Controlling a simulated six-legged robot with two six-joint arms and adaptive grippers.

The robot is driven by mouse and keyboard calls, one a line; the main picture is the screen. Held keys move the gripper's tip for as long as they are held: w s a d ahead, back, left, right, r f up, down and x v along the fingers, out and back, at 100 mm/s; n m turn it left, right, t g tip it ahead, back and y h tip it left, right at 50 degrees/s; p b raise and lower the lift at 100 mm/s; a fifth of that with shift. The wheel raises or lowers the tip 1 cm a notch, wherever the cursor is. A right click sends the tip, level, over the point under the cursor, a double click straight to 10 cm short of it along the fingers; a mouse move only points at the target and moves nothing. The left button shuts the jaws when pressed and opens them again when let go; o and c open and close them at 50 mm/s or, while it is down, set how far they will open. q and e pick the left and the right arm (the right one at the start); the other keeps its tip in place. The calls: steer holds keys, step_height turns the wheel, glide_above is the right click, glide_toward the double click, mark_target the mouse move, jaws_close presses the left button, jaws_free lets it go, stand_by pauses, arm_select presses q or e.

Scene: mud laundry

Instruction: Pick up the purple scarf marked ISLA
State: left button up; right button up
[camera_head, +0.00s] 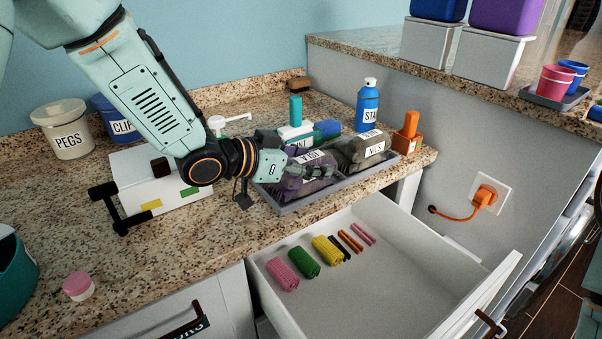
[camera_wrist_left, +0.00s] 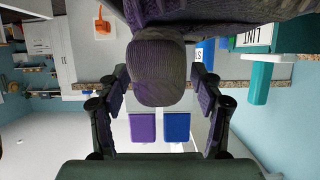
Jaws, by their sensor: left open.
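The purple scarf (camera_head: 293,186) is a dark rolled bundle with a white label in a grey tray (camera_head: 290,206) on the counter. The label is partly covered, so I cannot read a full name. A grey-olive bundle (camera_head: 350,158), also labelled, lies beside it in the tray. My left gripper (camera_head: 322,172) is open at the purple bundle, partly blending with it. In the left wrist view, the open fingers stand on either side of the end of a ribbed grey-purple knit roll (camera_wrist_left: 158,72). I cannot tell whether they touch it. My right gripper is out of view.
An open white drawer (camera_head: 375,290) with several coloured rolls lies below. A white box (camera_head: 140,165) with black handles is left.

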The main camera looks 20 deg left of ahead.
arm_select(q)
steer(key=shift+a, duration=0.2)
steer(key=shift+d+r, duration=0.1)
steer(key=shift+d, duration=0.4)
steer(key=c, duration=0.5)
steer(key=shift+a, duration=0.4)
steer(key=c, duration=0.4)
steer(key=shift+d, duration=0.25)
steer(key=c, duration=0.4)
steer(key=shift+a+r, duration=0.15)
steer(key=shift+r, duration=0.05)
steer(key=shift+c, duration=0.2)
step_height(320, 180, up, 9)
steer(key=p, duration=0.3)
steer(key=shift+s+f, duration=0.1)
steer(key=shift+f, duration=0.05)
steer(key=shift+r, duration=0.45)
steer(key=shift+f, duration=0.1)
